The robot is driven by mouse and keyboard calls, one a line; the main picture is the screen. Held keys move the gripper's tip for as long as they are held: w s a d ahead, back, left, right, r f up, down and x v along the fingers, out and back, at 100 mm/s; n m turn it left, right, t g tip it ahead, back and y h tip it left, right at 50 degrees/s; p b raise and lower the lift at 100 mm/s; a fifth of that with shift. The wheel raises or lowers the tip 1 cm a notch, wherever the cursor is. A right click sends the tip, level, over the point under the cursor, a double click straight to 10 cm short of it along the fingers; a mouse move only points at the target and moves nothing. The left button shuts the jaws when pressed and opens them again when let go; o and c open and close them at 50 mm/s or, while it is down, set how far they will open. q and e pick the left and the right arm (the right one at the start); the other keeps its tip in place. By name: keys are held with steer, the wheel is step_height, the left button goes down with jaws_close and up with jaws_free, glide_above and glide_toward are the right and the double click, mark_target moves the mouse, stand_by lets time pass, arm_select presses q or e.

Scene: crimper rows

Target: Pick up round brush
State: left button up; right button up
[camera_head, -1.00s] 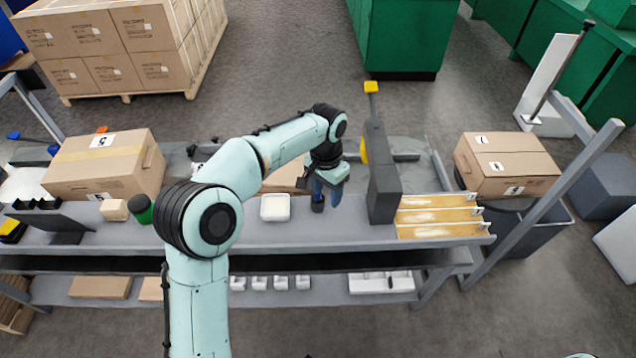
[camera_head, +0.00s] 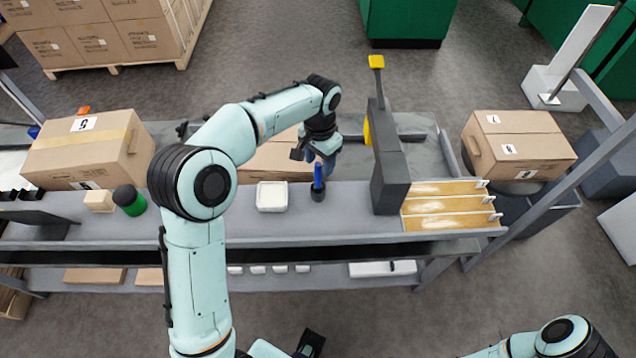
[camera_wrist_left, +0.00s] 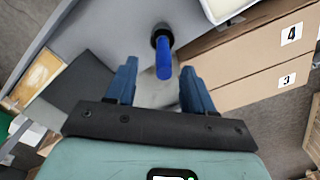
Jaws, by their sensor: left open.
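The round brush (camera_head: 318,178) shows as an upright blue handle standing in a small black cup (camera_head: 318,197) on the grey bench; its lower end is hidden in the cup. My left gripper (camera_head: 322,165) is open, just behind the handle's top in the head view. In the left wrist view, the blue brush handle (camera_wrist_left: 164,60) shows between the two spread blue fingertips of my left gripper (camera_wrist_left: 158,74); nothing is gripped, and contact cannot be told.
A white tray (camera_head: 272,197) stands just left of the cup. A flat cardboard box (camera_head: 268,165) lies behind it. A dark upright panel (camera_head: 389,180) and wooden slotted tray (camera_head: 440,207) stand right. A green-and-black cylinder (camera_head: 130,201) is left. The bench front near the cup is clear.

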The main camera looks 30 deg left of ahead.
mark_target(318, 172)
arm_select(q)
steer(key=shift+a+f, duration=0.2)
steer(key=shift+f, duration=2.5)
jaws_close()
